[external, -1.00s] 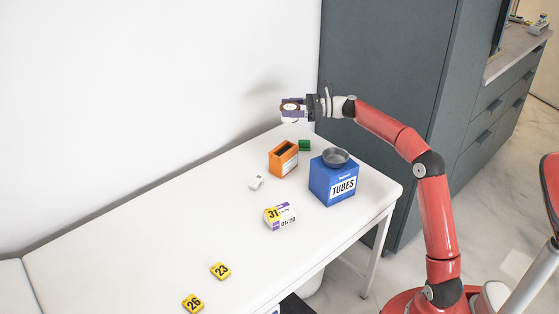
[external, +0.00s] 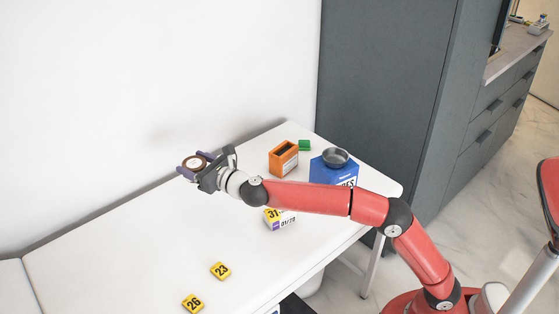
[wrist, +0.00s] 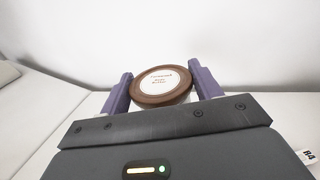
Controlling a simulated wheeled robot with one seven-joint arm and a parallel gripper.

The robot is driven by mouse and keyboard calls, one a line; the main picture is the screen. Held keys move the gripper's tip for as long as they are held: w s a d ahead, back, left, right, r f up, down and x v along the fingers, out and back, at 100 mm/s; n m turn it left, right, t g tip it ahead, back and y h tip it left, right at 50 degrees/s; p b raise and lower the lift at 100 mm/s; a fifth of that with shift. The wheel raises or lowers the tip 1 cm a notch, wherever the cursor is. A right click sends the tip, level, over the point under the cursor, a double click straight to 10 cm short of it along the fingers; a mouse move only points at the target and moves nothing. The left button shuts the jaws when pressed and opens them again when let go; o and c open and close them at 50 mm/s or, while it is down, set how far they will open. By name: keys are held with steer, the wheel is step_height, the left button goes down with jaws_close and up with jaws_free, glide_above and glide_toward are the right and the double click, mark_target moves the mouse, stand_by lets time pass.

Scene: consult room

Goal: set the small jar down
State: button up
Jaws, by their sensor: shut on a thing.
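The small jar (external: 195,163) has a brown lid with a white label. My gripper (external: 197,165) is shut on it, with a purple finger on each side. In the wrist view the jar's lid (wrist: 160,84) shows upright and slightly tilted to the camera between the two fingers (wrist: 160,92). The jar is held above the far left part of the white table (external: 130,225), near the wall. The lower part of the jar is mostly hidden by the gripper.
An orange box (external: 283,158), a green block (external: 305,145) and a blue box with a grey bowl (external: 335,157) on it stand at the right. Yellow blocks (external: 221,271) lie at the front. The table's left middle is clear.

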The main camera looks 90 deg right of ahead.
steer(key=a, duration=0.5)
steer(key=shift+m+g+h, duration=0.3)
steer(key=shift+m+h, duration=0.2)
steer(key=shift+s+f+b, duration=0.2)
steer(key=shift+f+b, duration=1.55)
steer(key=shift+f, duration=3.15)
steer(key=shift+s+f+b, duration=0.15)
steer(key=shift+f+b, duration=1.55)
steer(key=shift+f, duration=3.2)
steer(key=shift+f, duration=0.15)
steer(key=o, duration=1.2)
steer(key=shift+c, duration=0.2)
